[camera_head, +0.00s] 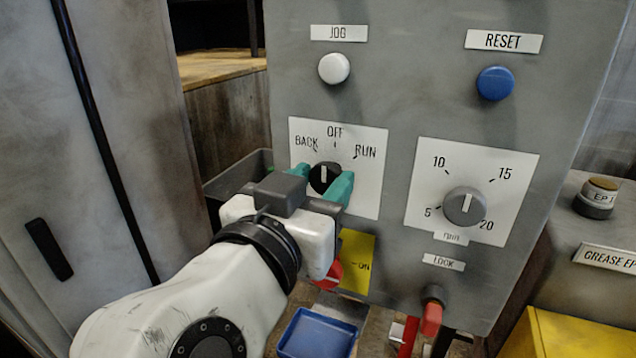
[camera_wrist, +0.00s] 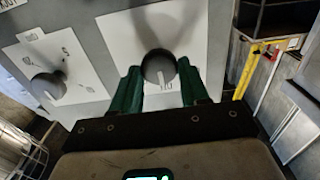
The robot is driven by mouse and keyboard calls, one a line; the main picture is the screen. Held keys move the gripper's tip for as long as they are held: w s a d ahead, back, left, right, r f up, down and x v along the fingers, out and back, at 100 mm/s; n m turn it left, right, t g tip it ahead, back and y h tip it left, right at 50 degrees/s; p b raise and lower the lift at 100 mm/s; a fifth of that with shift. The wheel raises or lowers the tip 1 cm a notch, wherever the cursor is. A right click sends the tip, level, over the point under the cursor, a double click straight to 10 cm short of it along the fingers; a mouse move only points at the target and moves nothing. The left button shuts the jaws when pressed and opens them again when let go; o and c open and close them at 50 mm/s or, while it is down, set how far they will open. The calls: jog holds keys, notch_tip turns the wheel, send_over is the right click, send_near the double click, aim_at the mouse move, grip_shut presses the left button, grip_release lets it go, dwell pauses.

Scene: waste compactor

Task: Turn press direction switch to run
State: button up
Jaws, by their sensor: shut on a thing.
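The press direction switch (camera_head: 325,178) is a round black knob with a white pointer line, on a white plate marked BACK, OFF and RUN. Its pointer stands up, about toward OFF; RUN is at the upper right. My gripper (camera_head: 323,183) reaches it from below left, and its green fingers are shut on the knob, one on each side. In the wrist view the knob (camera_wrist: 158,66) sits between the two green fingertips, with its pointer toward the gripper (camera_wrist: 160,88). The gripper hides the plate's lower left part.
A grey dial (camera_head: 464,206) marked 5 to 20 is to the right. Above are a white JOG button (camera_head: 334,68) and a blue RESET button (camera_head: 495,83). A red handle (camera_head: 328,274) is close below my gripper. A red LOCK part (camera_head: 431,318) sticks out at lower right.

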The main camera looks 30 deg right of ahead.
jog(key=c, duration=0.4)
jog(key=shift+f+b, duration=0.15)
jog(key=shift+b, duration=0.4)
jog(key=m+b, duration=0.1)
jog(key=b, duration=0.1)
jog(key=m+b, duration=0.1)
jog(key=b, duration=0.1)
jog(key=shift+f+m+b, duration=0.25)
jog(key=shift+m+b, duration=0.1)
jog(key=shift+m, duration=0.05)
jog(key=m+b, duration=0.4)
jog(key=b, duration=0.2)
jog(key=shift+s+d+r, duration=0.1)
jog(key=m+b, duration=0.3)
jog(key=shift+r, duration=0.15)
jog(key=o, duration=1)
